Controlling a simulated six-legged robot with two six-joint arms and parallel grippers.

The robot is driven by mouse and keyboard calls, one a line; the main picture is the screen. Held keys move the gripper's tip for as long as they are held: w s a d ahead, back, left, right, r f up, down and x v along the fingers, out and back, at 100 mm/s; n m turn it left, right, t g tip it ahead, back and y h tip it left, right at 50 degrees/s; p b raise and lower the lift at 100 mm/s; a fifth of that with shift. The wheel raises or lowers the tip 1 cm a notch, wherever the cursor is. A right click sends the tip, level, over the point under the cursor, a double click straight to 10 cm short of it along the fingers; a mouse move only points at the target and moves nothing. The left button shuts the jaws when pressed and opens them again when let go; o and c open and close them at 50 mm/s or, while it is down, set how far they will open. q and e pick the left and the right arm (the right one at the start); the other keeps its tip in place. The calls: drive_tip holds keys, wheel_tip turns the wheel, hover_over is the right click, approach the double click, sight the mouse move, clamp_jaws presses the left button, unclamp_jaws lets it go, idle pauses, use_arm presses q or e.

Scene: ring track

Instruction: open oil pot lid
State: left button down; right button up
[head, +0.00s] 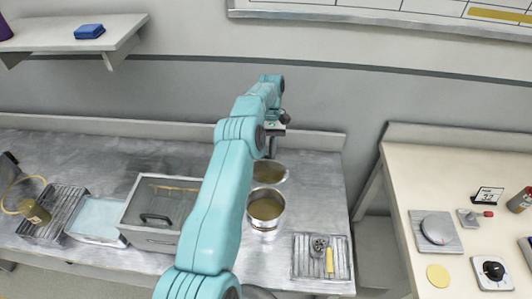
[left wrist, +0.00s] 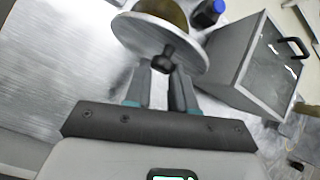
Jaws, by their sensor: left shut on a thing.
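The oil pot (head: 264,222) is a round metal pot on the steel counter, its top uncovered and brownish-gold oil showing inside. Its lid (head: 268,172), a round disc, is off the opening, just behind the pot and tilted. My left gripper (head: 271,152) is above the lid, its fingers partly hidden by my arm. In the left wrist view the gripper (left wrist: 162,85) is shut on the dark knob of the grey lid (left wrist: 140,35). A golden round shape (left wrist: 165,10) shows beyond the lid. My right gripper is not in view.
A grey box with a black handle (head: 153,238) stands left of the pot. A slotted tray (head: 300,258) with a yellow-handled tool lies to the right. A blue-capped dark bottle (left wrist: 208,12) shows in the left wrist view. The right table (head: 410,170) stands across a gap.

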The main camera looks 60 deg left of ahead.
use_arm(q)
drive_tip(key=shift+w+d+f, duration=0.15)
drive_tip(key=shift+d+f, duration=0.1)
drive_tip(key=shift+d, duration=0.05)
